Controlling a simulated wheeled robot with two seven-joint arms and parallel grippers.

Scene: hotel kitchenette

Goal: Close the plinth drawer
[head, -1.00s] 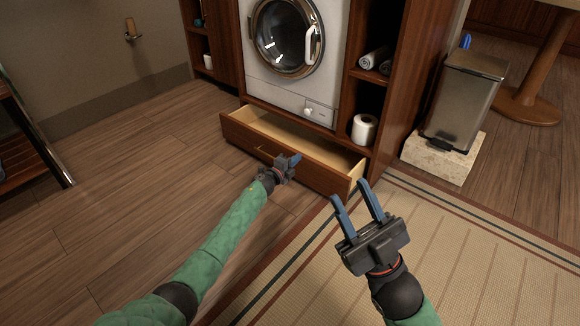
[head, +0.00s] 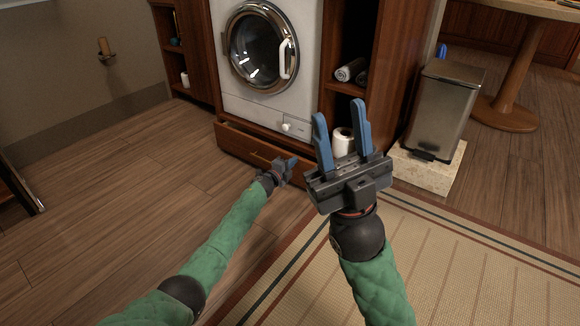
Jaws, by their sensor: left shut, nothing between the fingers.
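The plinth drawer (head: 236,146) is the low brown wooden drawer under the washing machine. It stands slightly out, with a narrow strip of its inside showing above the front. My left gripper (head: 293,161) is shut and empty, at the right part of the drawer front; it looks to be against it, but I cannot tell if it touches. My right gripper (head: 339,108) is open and empty, raised in front of the cabinet, its blue fingers pointing up. It and its arm hide the drawer's right end.
The washing machine (head: 263,84) sits above the drawer. A toilet roll (head: 343,139) and rolled towels (head: 350,70) are in the side shelves. A steel bin (head: 441,108) stands on a stone block at right. A woven mat (head: 470,265) covers the floor at front right.

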